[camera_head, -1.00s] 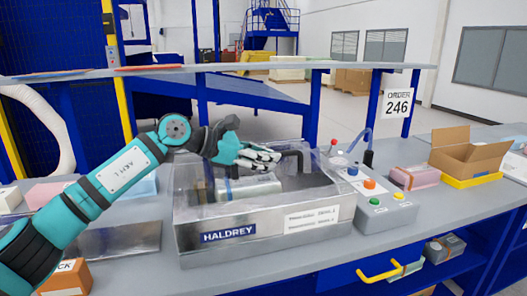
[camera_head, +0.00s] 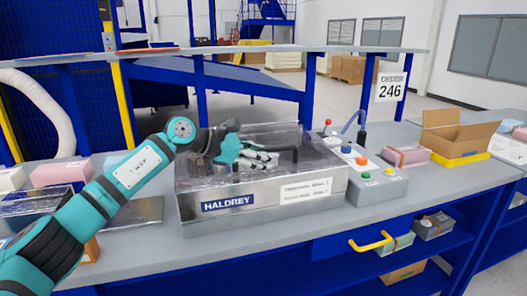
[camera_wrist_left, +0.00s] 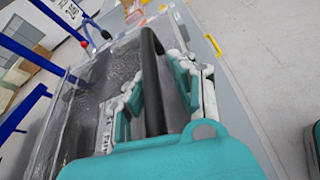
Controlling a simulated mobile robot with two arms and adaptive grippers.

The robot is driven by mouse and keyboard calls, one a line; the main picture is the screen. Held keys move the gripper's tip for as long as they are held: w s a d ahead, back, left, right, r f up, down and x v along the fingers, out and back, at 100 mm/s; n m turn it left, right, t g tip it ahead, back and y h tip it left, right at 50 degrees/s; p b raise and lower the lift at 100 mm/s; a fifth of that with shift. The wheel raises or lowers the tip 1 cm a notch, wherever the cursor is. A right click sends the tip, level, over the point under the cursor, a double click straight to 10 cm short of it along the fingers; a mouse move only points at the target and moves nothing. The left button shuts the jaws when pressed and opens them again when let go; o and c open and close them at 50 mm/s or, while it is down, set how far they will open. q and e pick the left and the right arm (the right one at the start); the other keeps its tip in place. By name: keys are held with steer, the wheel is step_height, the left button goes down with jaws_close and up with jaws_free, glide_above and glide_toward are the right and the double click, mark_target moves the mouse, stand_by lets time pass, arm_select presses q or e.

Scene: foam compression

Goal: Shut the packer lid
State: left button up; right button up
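The packer (camera_head: 257,205) is a grey metal box marked HALDREY on the bench. Its clear lid (camera_head: 215,172) lies low and about level over the base; whether its rim touches all round I cannot tell. My left gripper (camera_head: 262,158) is at the top of the lid. In the left wrist view its fingertips (camera_wrist_left: 153,70) lie on both sides of the black lid handle (camera_wrist_left: 153,90) and appear to close on it. The lid's clear sheet (camera_wrist_left: 90,95) shows beside them. The packer's contents are hardly visible. My right gripper is out of view.
A control box (camera_head: 365,178) with coloured buttons stands right of the packer. Beyond it are a pink pack (camera_head: 408,156) and an open carton (camera_head: 455,135). A metal plate (camera_head: 135,211) lies to the left. A raised shelf (camera_head: 270,50) runs behind.

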arm_select(q)
steer(key=shift+o, duration=1)
steer(key=shift+r, duration=0.15)
steer(key=shift+w, duration=0.1)
steer(key=shift+a+r, duration=0.1)
steer(key=v, duration=1.1)
steer(key=shift+s+a, duration=0.25)
steer(key=shift+s, duration=0.1)
